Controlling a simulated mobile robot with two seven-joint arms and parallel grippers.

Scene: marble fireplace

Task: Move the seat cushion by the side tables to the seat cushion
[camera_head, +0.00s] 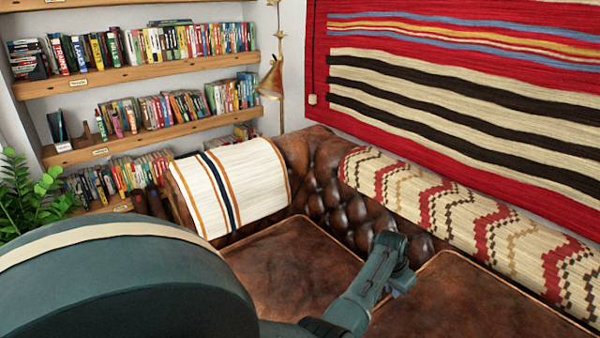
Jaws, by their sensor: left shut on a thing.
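Two brown leather seat cushions with tan piping lie on the sofa: a left one (290,262) and a right one (475,308). The left arm covers part of the left cushion. My right gripper is out of view. No side tables show.
A bookshelf (150,72) stands at the back left, beside a plant (30,200). A red striped rug (480,80) hangs on the wall.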

